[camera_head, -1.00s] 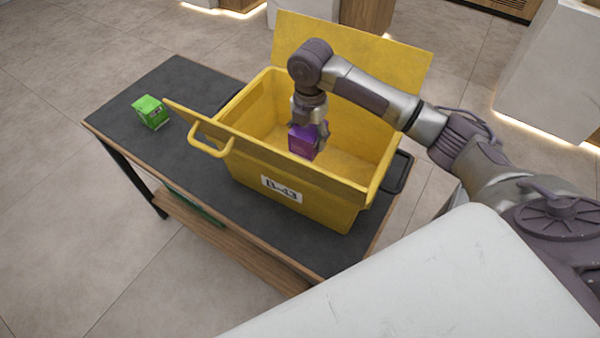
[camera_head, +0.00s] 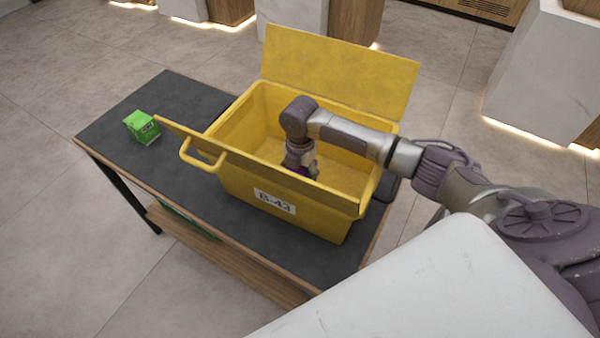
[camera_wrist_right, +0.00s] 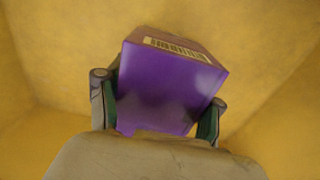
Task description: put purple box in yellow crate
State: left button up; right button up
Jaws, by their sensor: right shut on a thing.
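The purple box (camera_wrist_right: 168,88) fills the middle of the right wrist view, with a barcode on one face and yellow crate walls around it. My right gripper (camera_wrist_right: 158,110) is shut on it, one finger on each side. In the head view the gripper (camera_head: 302,168) reaches down inside the open yellow crate (camera_head: 275,203), and only a sliver of the box (camera_head: 302,171) shows behind the front wall. Whether the box touches the crate floor cannot be told. The crate's lid flaps are open. My left gripper is not in view.
A green box (camera_head: 142,127) stands on the dark table (camera_head: 170,100), left of the crate. The crate's raised flap (camera_head: 340,70) stands behind my right arm. The table's left end is mostly clear.

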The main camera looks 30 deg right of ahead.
jog(key=shift+f, duration=0.1)
jog(key=o, duration=1.2)
notch_tip(320, 180, up, 12)
jog(key=shift+r, duration=0.15)
